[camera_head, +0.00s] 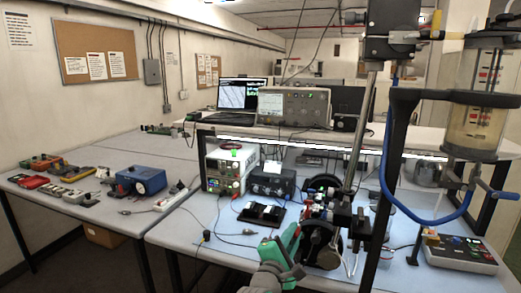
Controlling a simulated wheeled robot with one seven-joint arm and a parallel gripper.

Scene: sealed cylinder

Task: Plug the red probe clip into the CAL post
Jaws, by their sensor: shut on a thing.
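My gripper (284,244), with green and grey parts, is low in the middle of the picture, over the front of the bench. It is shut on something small. A reddish bit at its fingers looks like the red probe clip (296,239), mostly hidden by the gripper. The oscilloscope (293,107) stands on the raised shelf at the back, well beyond and above the gripper. A CAL post is too small to make out on its front.
A power supply (229,167) and a black box (268,184) stand on the bench behind the gripper. A clamp stand with dark round parts (321,243) is close on the right. A control box (458,252) is at far right. Loose leads lie left of the gripper.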

